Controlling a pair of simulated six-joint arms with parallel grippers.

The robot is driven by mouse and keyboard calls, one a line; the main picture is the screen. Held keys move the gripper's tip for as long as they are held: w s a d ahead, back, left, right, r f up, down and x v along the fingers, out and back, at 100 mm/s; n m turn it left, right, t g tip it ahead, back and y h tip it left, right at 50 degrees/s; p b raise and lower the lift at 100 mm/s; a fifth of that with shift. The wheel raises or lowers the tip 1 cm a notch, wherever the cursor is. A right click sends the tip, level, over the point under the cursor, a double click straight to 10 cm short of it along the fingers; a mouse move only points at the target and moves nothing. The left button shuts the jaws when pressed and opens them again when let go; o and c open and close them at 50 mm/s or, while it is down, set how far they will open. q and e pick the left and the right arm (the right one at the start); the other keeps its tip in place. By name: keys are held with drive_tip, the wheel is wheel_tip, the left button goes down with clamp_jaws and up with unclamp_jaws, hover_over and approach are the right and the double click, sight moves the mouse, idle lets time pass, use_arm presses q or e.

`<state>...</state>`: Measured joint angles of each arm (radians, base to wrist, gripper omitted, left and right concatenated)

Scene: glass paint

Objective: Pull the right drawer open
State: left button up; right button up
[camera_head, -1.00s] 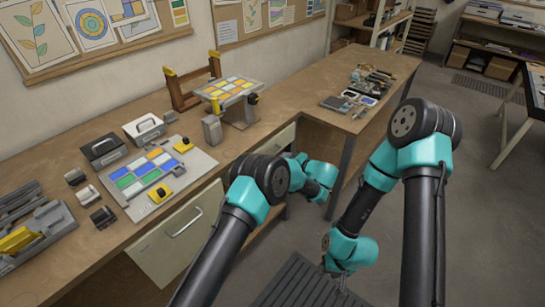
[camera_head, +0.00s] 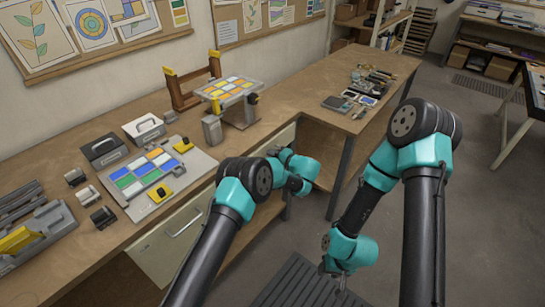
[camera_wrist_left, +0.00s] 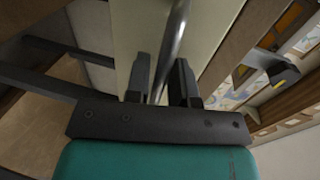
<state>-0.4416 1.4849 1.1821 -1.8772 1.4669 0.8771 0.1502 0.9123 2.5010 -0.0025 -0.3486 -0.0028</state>
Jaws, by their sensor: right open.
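The right drawer has a cream front (camera_head: 284,138), partly hidden behind my left arm in the head view. It looks shut there. In the left wrist view its front (camera_wrist_left: 212,30) fills the upper middle, with a grey bar handle (camera_wrist_left: 175,40) running down it. My left gripper (camera_wrist_left: 162,80) is open, with one dark finger on each side of the handle bar. Whether a finger touches the bar is unclear. In the head view the left fingertips are hidden by the arm. My right gripper (camera_head: 342,272) is open and empty, low over the floor.
The left drawer (camera_head: 170,245) is beneath the bench at left. A grey board with coloured glass panes (camera_head: 150,172) and a small stand (camera_head: 232,92) sit on the wooden bench. A dark slatted mat (camera_head: 300,285) lies on the floor. Floor in front is mostly clear.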

use_arm(q)
clamp_jaws()
